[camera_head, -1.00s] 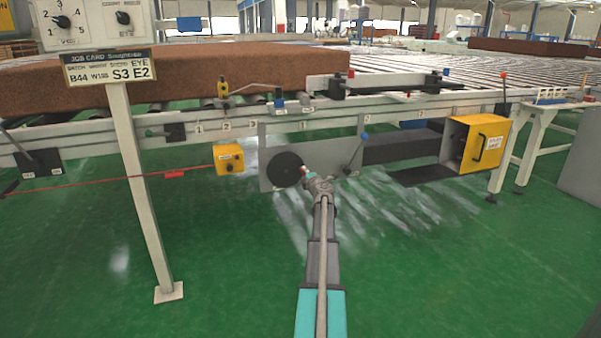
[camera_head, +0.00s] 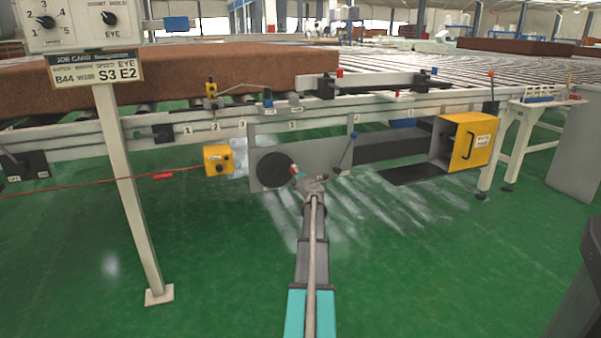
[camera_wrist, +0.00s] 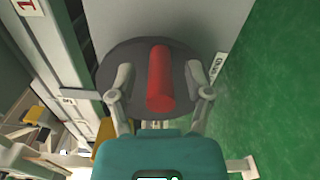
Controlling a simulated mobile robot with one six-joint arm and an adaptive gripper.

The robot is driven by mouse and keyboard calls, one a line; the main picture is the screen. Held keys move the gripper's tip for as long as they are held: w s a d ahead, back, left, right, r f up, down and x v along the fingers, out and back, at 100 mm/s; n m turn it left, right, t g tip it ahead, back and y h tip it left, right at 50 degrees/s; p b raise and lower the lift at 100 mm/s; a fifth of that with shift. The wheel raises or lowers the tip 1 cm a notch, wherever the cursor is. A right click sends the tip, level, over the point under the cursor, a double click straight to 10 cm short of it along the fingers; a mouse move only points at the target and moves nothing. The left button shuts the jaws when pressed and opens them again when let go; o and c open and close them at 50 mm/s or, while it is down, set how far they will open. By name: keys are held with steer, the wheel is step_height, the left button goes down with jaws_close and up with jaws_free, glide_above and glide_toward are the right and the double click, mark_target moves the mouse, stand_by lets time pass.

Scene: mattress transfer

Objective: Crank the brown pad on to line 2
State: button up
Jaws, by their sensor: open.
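The brown pad (camera_head: 180,78) lies on the roller conveyor at the upper left. A dark round crank disc (camera_head: 272,170) sits on a grey plate below the rail. Its red handle (camera_head: 296,172) sticks out toward my gripper (camera_head: 308,184). In the wrist view the red handle (camera_wrist: 160,80) stands between the two fingers of my gripper (camera_wrist: 160,95), with gaps on both sides. The disc (camera_wrist: 115,60) is behind it. The gripper is open around the handle. Small number plates 1, 2 and 3 (camera_head: 215,127) line the rail, with more to the right.
A yellow box (camera_head: 465,140) juts out on the right, and a small yellow box (camera_head: 218,159) hangs left of the disc. A red cord (camera_head: 60,186) runs on the left. A sign post (camera_head: 135,200) stands in front. The green floor (camera_head: 400,270) is clear.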

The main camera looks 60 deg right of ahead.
steer(key=v, duration=1.2)
stand_by(0.3)
